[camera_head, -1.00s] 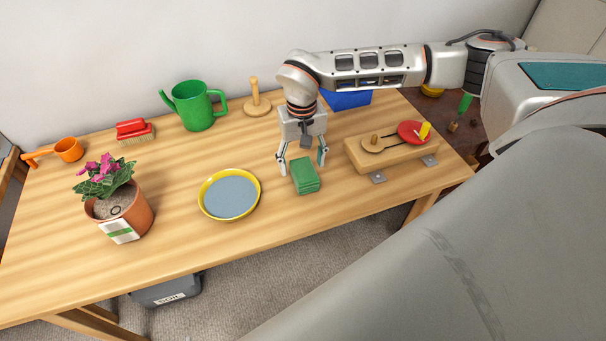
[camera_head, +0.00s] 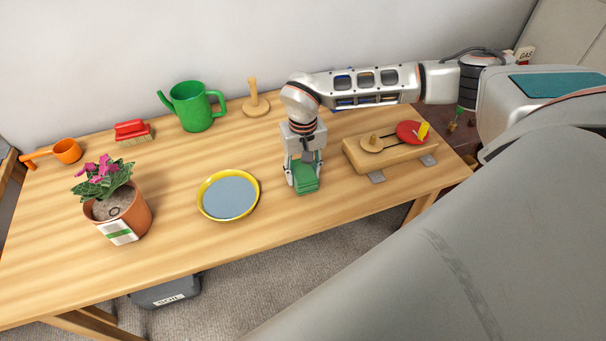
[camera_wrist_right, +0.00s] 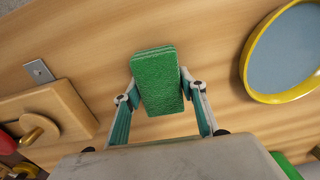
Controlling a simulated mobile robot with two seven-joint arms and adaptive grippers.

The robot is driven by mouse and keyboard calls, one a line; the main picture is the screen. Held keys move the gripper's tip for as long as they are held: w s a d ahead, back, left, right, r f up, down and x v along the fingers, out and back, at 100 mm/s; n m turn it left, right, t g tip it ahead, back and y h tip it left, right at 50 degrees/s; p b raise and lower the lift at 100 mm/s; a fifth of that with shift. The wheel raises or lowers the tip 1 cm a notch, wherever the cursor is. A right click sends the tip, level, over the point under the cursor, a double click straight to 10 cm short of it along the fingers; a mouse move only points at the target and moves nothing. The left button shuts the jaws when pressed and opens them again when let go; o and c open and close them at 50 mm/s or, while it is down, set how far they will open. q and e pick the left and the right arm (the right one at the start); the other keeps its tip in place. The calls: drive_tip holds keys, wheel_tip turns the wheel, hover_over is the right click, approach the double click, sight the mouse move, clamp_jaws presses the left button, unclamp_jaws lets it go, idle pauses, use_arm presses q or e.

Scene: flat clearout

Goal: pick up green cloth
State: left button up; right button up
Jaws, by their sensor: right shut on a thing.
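The green cloth (camera_head: 306,180) is a small folded block on the wooden table, right of the yellow-rimmed dish. My right gripper (camera_head: 304,176) has come down over it, with a finger on each side. In the right wrist view the cloth (camera_wrist_right: 158,80) lies between the two fingers of the right gripper (camera_wrist_right: 160,88), which are shut on its sides. I cannot tell whether the cloth is clear of the table. My left gripper is not in view.
A yellow dish with a grey-blue inside (camera_head: 229,196) stands left of the cloth. A wooden block with a red disc (camera_head: 411,132) is close on the right. A potted plant (camera_head: 118,214), green watering can (camera_head: 193,106) and red brush (camera_head: 133,131) stand farther left.

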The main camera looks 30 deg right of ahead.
sight(303, 170)
drive_tip(key=shift+r, duration=0.15)
wheel_tip(303, 170, up, 20)
drive_tip(key=p, duration=0.1)
idle(0.4)
drive_tip(key=shift+o, duration=1.1)
drive_tip(key=shift+c, duration=0.5)
